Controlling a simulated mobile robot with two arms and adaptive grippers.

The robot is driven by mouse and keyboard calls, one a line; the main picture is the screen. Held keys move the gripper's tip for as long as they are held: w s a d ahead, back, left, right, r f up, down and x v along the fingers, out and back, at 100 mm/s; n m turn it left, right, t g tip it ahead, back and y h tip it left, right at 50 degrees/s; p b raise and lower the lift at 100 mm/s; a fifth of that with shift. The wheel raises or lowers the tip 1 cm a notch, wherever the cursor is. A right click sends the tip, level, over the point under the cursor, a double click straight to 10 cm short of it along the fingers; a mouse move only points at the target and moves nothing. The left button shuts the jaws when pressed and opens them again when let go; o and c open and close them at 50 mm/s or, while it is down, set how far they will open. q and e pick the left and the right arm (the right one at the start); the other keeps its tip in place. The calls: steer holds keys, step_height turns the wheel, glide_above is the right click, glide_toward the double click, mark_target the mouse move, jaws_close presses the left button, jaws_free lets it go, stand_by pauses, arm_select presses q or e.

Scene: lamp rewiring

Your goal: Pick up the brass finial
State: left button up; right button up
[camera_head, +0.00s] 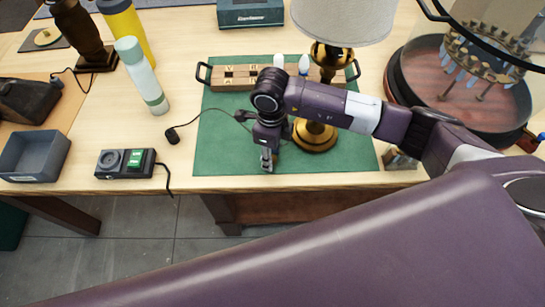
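I cannot make out the brass finial; it may be hidden by my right gripper or too small to tell. My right gripper (267,163) points down over the front part of the green mat (220,150), close to the mat's front edge. Its fingers are too small to show whether they are open or shut, or whether anything is between them. The brass lamp (315,138) stands on the mat just right of the gripper, partly behind my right arm, with its white shade (343,18) on top. My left gripper is not in view.
A wooden tray (238,84) with black handles lies behind the gripper. A black cable with a plug (172,135) runs left of it. A dark meter (125,162), a grey bin (35,155) and a pale bottle (141,76) stand left. A round glass-topped case (460,90) stands right.

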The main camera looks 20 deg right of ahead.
steer(key=c, duration=0.8)
steer(key=shift+r, duration=0.1)
